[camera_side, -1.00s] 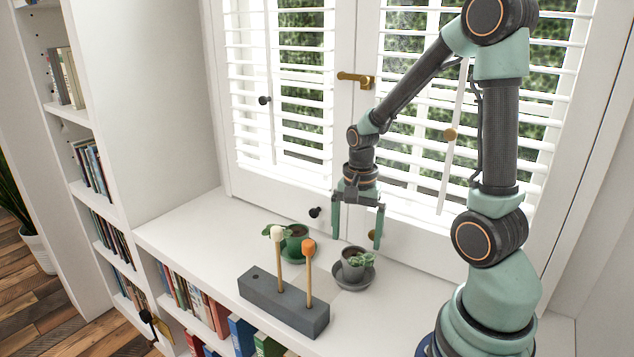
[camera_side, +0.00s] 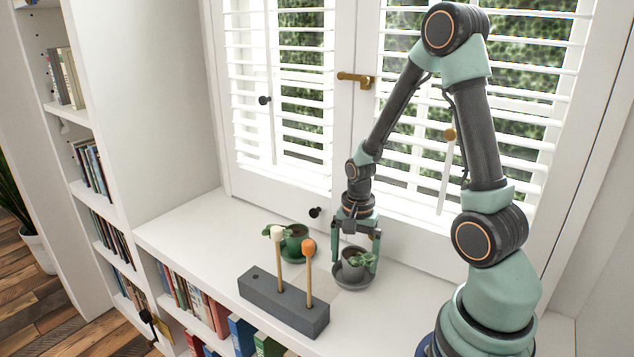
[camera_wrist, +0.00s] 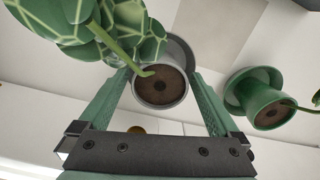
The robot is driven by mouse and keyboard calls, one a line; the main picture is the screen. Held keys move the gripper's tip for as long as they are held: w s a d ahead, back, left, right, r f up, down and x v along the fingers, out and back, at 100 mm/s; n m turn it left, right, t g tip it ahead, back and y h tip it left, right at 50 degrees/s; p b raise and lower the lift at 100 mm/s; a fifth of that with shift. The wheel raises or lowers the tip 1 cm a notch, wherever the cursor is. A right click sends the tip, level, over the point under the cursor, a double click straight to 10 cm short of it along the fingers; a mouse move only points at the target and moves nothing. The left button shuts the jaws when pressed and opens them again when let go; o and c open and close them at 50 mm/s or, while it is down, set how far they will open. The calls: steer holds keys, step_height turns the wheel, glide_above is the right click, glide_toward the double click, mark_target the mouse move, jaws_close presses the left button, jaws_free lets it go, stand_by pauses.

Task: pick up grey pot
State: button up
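The grey pot (camera_side: 352,272) stands upright in its grey saucer (camera_side: 360,286) on the white shelf top, with a small green plant in it. In the wrist view the grey pot (camera_wrist: 160,100) is seen from above with dark soil inside, and the plant's patterned leaves fill the upper left. My gripper (camera_side: 355,266) is lowered over the pot, pointing down, one finger on each side. In the wrist view my gripper (camera_wrist: 160,78) has its fingers spread around the pot; I see no clear grip on it.
A green pot (camera_side: 296,242) with a plant stands to the left; it is at the right in the wrist view (camera_wrist: 266,106). A dark grey block (camera_side: 283,302) holds two upright sticks, one white-topped, one orange-topped, in front. The shuttered window stands behind. The shelf's far left is clear.

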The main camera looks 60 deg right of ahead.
jaws_close()
steer(key=shift+r, duration=0.15)
step_height(320, 180, up, 23)
stand_by(0.9)
steer(key=m, duration=0.1)
glide_above(351, 252)
step_height(351, 252, down, 10)
steer(key=shift+m, duration=0.7)
steer(key=f, duration=0.3)
steer(key=s+f, duration=0.1)
steer(key=f, duration=0.6)
steer(key=shift+s+a, duration=0.15)
steer(key=shift+a, duration=0.2)
steer(key=shift+f, duration=1.35)
